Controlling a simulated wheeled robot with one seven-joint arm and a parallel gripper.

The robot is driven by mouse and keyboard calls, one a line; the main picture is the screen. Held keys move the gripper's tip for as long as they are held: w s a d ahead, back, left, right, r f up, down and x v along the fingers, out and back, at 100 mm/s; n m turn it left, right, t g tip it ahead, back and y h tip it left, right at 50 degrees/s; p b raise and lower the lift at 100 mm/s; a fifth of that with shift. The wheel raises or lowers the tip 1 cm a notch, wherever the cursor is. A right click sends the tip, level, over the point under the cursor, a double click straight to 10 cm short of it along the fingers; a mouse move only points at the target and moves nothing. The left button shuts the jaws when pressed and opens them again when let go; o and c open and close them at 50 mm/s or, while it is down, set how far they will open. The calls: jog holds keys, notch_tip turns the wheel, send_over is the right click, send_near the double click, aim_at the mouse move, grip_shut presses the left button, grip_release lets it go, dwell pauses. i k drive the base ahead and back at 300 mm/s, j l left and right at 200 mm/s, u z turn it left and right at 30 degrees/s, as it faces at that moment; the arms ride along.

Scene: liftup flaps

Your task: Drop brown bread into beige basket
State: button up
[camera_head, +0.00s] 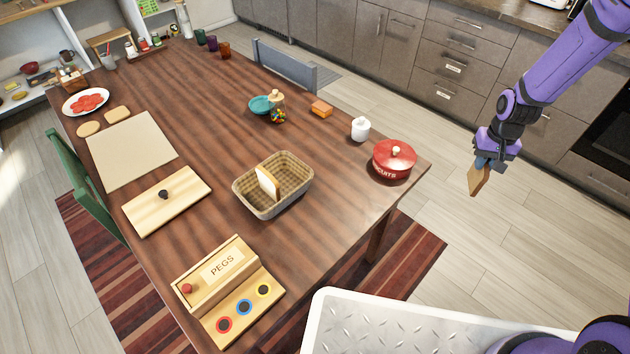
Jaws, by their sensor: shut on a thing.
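My gripper (484,163) is shut on a slice of brown bread (478,181) and holds it tilted in the air. It is out to the right of the table, in front of the grey drawers. The beige basket (296,194) is woven and stands on the table's near right part. A pale slice of bread with a brown crust (266,184) stands upright inside the basket. The bread in my gripper is well apart from the basket. The gripper's fingertips are partly hidden by the bread and too small to see well.
A red biscuits pot (394,160) stands at the table's right corner, with a white jar (360,129) beside it. A pegs box (228,290) lies at the near edge. A wooden board with a knob (166,201) lies left of the basket. A grey chair (285,66) stands behind the table.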

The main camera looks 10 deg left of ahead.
aim_at(282, 186)
jog(key=i+l+u, duration=0.2)
jog(key=u, duration=0.3)
jog(key=i+l+u, duration=0.15)
jog(key=u, duration=0.3)
jog(key=l+u, duration=0.5)
jog(key=i+j+u, duration=0.1)
jog(key=i+j, duration=0.2)
jog(key=i, duration=0.05)
